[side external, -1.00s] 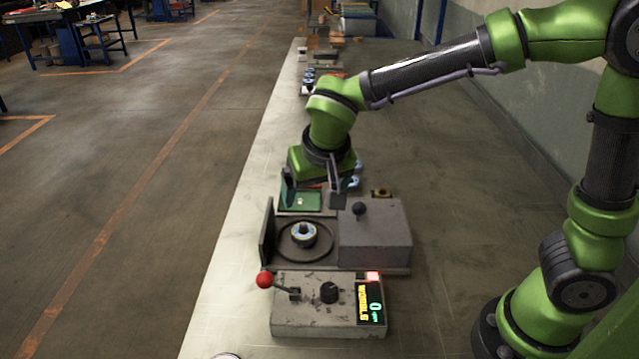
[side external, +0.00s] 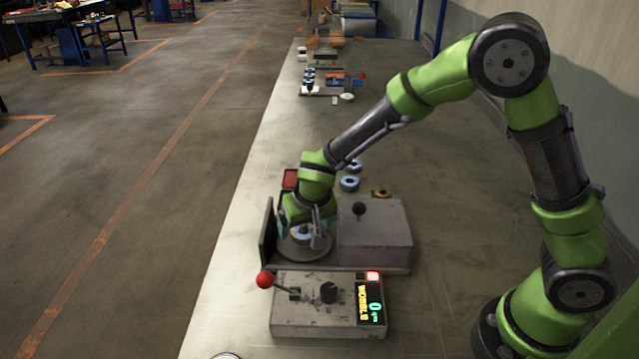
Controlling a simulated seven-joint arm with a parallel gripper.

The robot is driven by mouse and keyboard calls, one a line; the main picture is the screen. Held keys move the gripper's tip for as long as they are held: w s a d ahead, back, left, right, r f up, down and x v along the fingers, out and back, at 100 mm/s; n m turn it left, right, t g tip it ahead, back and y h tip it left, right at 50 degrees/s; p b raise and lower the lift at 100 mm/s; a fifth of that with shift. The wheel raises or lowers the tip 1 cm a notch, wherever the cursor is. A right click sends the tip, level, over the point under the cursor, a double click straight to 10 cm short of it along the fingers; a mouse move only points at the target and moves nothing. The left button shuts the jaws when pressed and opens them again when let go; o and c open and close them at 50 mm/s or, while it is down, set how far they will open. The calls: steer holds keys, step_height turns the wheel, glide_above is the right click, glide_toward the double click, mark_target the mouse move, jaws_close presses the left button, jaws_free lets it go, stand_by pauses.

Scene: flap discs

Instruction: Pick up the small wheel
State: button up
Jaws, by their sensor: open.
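A small wheel with a pale blue and white face (side external: 301,239) lies on the round dark turntable (side external: 305,254) of the grey machine. My gripper (side external: 303,233) is low over this wheel, pointing down, with its fingers open on either side of it. The wrist and fingers hide much of the wheel. I cannot tell whether the fingers touch it.
A dark upright plate (side external: 267,232) stands close left of the turntable, and a grey block with a black knob (side external: 375,232) stands right. In front is a control box (side external: 328,304) with a red-balled lever.

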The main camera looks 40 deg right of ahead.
steer(key=shift+x, duration=0.95)
steer(key=shift+c, duration=0.2)
